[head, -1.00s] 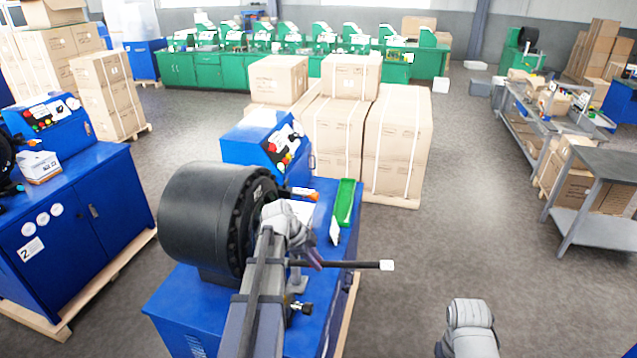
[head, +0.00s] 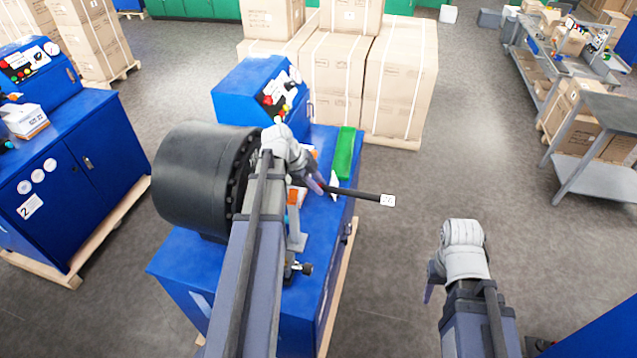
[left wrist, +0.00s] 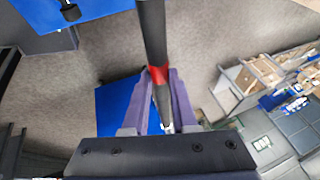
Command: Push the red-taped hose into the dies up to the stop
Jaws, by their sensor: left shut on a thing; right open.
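The black hose (head: 358,194) has a white tag on its right end and sticks out to the right from my left gripper (head: 318,184). In the left wrist view, the hose (left wrist: 152,30) runs down between the fingers of that gripper (left wrist: 168,100), with a red tape band (left wrist: 157,74) near the fingertips. My left gripper is shut on the hose. The crimper's large black round head (head: 200,180) is left of the gripper. My left arm hides most of its die face, so the hose's inner end and its depth cannot be seen. My right gripper (head: 432,282) is open, low at the right.
The crimper stands on a blue cabinet (head: 190,290), with a blue control box (head: 245,92) behind and a green tray (head: 345,152) on top. Stacked cartons (head: 400,80) stand behind. Another blue machine (head: 70,190) is at left, and a grey table (head: 600,150) at right. Floor between is clear.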

